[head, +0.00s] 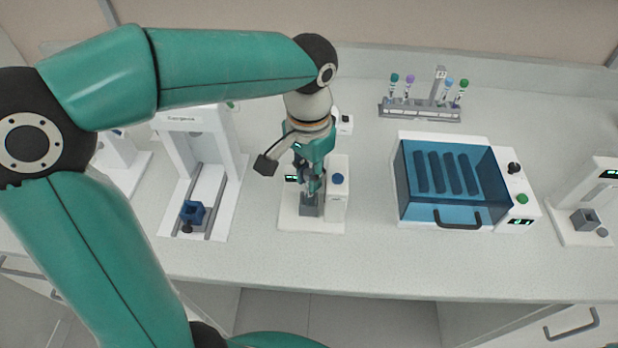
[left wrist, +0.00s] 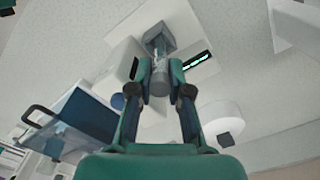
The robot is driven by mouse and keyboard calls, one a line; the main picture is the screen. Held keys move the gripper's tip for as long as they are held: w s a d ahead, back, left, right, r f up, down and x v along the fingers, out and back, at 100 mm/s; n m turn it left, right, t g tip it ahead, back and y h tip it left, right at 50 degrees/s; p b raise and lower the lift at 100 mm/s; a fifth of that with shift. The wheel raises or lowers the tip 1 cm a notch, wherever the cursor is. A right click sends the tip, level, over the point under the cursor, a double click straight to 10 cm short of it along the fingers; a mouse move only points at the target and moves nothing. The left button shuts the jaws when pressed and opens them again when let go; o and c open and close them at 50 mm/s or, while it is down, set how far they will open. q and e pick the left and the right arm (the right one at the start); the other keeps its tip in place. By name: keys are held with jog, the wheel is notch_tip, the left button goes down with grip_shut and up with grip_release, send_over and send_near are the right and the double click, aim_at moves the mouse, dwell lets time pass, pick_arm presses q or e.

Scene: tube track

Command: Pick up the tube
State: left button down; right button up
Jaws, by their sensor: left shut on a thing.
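The tube (left wrist: 160,72) is a grey, see-through cylinder between my left fingers in the left wrist view. My left gripper (left wrist: 161,88) is shut on it. Its far end points at the grey square holder (left wrist: 158,38); I cannot tell whether it sits inside the holder or just above. In the head view my left gripper (head: 312,184) points down over the grey holder (head: 311,206) on a small white device (head: 291,222). The tube is mostly hidden by the fingers there. My right gripper is not in view.
A blue-lidded box (head: 458,218) with a dark handle stands to the right. A rack (head: 420,112) with several coloured-cap tubes is behind. A white frame device (head: 178,218) with a blue block stands left. Another white device (head: 567,230) is far right. The bench front is clear.

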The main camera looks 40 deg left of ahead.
pick_arm(q)
notch_tip(320, 180, up, 20)
jog(key=p, duration=0.2)
jog(key=shift+f+p, duration=0.15)
jog(key=shift+p, duration=0.15)
jog(key=shift+f, duration=0.2)
jog(key=shift+f+b, duration=7.25)
jog(key=shift+f, duration=2.35)
jog(key=shift+r+n+p, duration=0.1)
jog(key=shift+n+p, duration=0.3)
jog(key=shift+n, duration=0.6)
jog(key=n, duration=0.2)
jog(key=shift+n+p, duration=0.35)
jog(key=shift+n, duration=0.05)
jog(key=n+p, duration=0.1)
jog(key=n, duration=0.3)
jog(key=shift+n, duration=1)
